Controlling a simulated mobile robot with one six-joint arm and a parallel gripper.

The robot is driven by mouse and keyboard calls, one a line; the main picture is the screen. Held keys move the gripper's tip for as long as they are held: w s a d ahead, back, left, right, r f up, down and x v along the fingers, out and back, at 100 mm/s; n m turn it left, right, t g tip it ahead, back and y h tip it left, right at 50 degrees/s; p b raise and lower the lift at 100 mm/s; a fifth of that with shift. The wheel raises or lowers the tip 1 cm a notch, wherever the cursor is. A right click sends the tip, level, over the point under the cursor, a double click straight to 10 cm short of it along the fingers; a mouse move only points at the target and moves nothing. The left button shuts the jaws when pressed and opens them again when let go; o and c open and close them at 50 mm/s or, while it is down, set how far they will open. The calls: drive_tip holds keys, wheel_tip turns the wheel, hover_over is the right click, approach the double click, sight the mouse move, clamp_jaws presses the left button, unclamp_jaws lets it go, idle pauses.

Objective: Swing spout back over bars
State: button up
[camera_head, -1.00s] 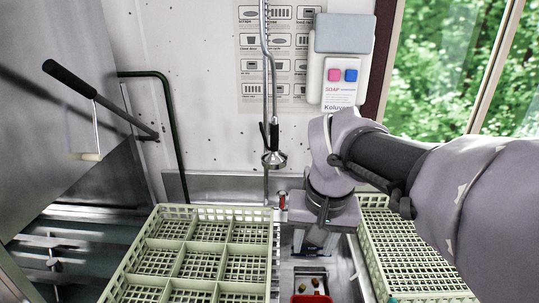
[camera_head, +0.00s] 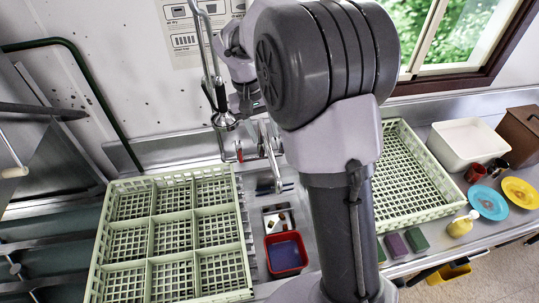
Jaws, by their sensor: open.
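A chrome spout (camera_head: 270,155) stands at the back of the narrow sink strip, between the two green racks. It points toward me, and my arm hides part of its base. Beneath its tip lies a dark opening with light bars (camera_head: 284,187); I cannot tell exactly how the tip lines up with them. My gripper (camera_head: 246,104) is open at the back wall, above the spout and just right of the hanging spray head (camera_head: 225,120). My arm partly hides it. I cannot tell whether it touches anything.
A compartment rack (camera_head: 150,228) stands left, an open-grid rack (camera_head: 428,206) right. A red tub (camera_head: 287,270) sits between them. A white basin (camera_head: 465,142), mugs, a blue plate (camera_head: 488,202) and a yellow plate (camera_head: 519,192) crowd the right counter. A red-topped item (camera_head: 239,151) stands beside the spout.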

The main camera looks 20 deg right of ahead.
sight(273, 162)
drive_tip(key=f, duration=0.4)
drive_tip(key=d+f, duration=0.1)
drive_tip(key=f, duration=0.3)
drive_tip(key=d+f+b, duration=0.1)
drive_tip(key=f, duration=0.3)
drive_tip(key=shift+d+f, duration=0.2)
drive_tip(key=shift+f, duration=0.15)
drive_tip(key=shift+s, duration=0.1)
clamp_jaws()
drive_tip(key=shift+r, duration=0.1)
idle(0.4)
